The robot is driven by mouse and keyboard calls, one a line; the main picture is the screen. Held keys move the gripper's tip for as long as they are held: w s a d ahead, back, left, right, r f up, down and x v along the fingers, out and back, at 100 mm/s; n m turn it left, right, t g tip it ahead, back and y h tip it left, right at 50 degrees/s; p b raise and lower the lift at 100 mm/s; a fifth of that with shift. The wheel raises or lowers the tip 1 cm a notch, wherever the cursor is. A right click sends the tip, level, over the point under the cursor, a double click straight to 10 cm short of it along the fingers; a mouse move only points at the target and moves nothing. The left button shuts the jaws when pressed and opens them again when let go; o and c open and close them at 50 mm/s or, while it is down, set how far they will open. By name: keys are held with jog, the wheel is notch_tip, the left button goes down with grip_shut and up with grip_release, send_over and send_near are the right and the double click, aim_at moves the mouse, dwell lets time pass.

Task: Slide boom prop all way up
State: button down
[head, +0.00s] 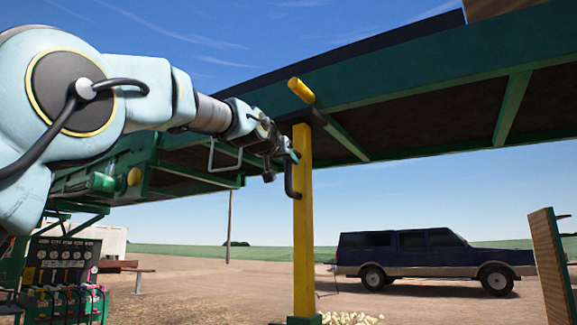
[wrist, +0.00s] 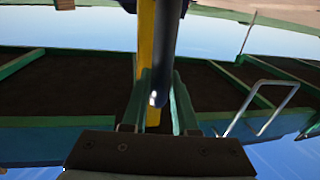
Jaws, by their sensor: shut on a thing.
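The boom prop is an upright yellow post (head: 303,225) under the green boom (head: 400,75). A dark bar handle (head: 291,182) is on the post's left side near its top. A yellow cylinder (head: 301,91) sticks out just above the post, against the boom's side. My gripper (head: 292,157) is at the handle, close to the post's upper part. In the wrist view my gripper (wrist: 159,102) has its two fingers on either side of the dark handle (wrist: 167,45), shut on it. The yellow post (wrist: 146,35) shows behind the handle. The exact finger contact is partly hidden.
The boom spans overhead to the right, with green cross ribs beneath. A bent metal rod (wrist: 262,100) is to the right in the wrist view. A control panel (head: 62,265) stands at lower left.

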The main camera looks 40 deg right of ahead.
notch_tip(320, 180, up, 5)
jog(key=shift+a+p, duration=0.1)
jog(key=shift+p, duration=1.15)
jog(key=c, duration=0.9)
grip_release()
jog(key=shift+c, duration=0.2)
jog(key=shift+o, duration=1.3)
jog(key=shift+f, duration=0.15)
jog(key=shift+f, duration=0.1)
jog(key=shift+s+a+f+b, duration=0.1)
jog(key=shift+s+a+b, duration=0.1)
jog(key=shift+b, duration=0.15)
jog(key=b+v, duration=0.5)
jog(key=v, duration=0.5)
jog(key=shift+a, duration=0.1)
